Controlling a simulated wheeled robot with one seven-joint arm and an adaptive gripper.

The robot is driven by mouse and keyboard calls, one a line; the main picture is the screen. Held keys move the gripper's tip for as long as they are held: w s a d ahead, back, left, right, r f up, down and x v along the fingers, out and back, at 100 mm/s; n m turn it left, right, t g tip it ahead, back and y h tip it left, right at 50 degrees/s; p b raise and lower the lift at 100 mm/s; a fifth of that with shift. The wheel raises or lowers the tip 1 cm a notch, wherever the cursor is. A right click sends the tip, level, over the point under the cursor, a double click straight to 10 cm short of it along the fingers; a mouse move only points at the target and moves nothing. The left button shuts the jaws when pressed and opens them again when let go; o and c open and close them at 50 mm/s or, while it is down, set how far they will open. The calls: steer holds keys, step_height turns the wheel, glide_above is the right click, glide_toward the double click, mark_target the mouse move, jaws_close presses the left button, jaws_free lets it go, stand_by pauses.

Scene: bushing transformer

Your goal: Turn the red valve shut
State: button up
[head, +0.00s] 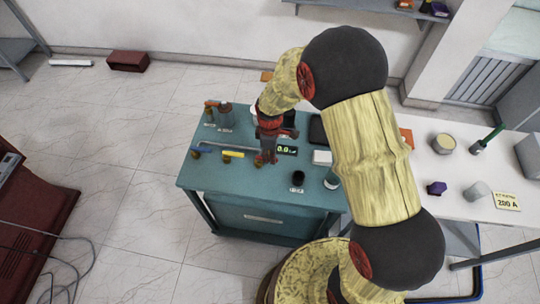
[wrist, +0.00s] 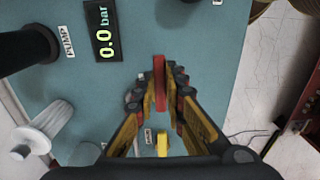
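The red valve's handle (wrist: 160,85) is a narrow red bar in the middle of the wrist view, upright in that picture. My gripper (wrist: 160,88) reaches down over it, with one finger on each side of the bar. The fingers are apart with narrow gaps to the bar, and I cannot make out firm contact. In the head view my gripper (head: 266,157) is over the right end of the pipe on the teal bench, and it hides most of the red valve.
A yellow valve handle (wrist: 162,143) is close beside the fingers. A display (wrist: 105,33) reads 0.0 bar. A black cylinder (wrist: 28,48) stands by the PUMP label. The teal bench (head: 225,187) holds these; a white table (head: 430,185) stands at right.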

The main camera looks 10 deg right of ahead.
steer(key=o, duration=0.5)
steer(key=shift+w+r, duration=0.1)
steer(key=shift+r, duration=0.05)
step_height(320, 180, up, 12)
steer(key=shift+f, duration=0.1)
stand_by(0.4)
stand_by(0.4)
